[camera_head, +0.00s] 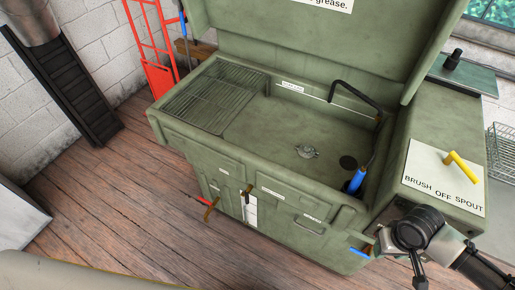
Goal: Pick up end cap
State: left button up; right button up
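A small grey metal part (308,151), which looks like the end cap, lies on the floor of the green wash basin (250,140), left of the dark drain hole. It is small in the view, and nothing touches it. My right arm comes in at the lower right, outside the basin and in front of its right side. The dark end of my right gripper (419,272) points down near the bottom edge; its fingers are too unclear to read. My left gripper is not in view.
A slatted rack (215,97) fills the basin's left end. A bent black spout (355,93) and a blue-handled tool (356,181) stand at its right. The raised lid (310,35) rises behind. A yellow handle (461,166) sticks up from the right ledge. Wooden floor (120,200) lies open at left.

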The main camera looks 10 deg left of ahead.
aim_at(307, 151)
jog(key=j+u, duration=0.15)
jog(key=u, duration=0.3)
jog(key=j+u, duration=0.1)
jog(key=u, duration=0.35)
jog(key=i+l+u, duration=0.35)
jog(key=l, duration=0.5)
jog(key=i+l+u, duration=0.1)
jog(key=l, duration=0.5)
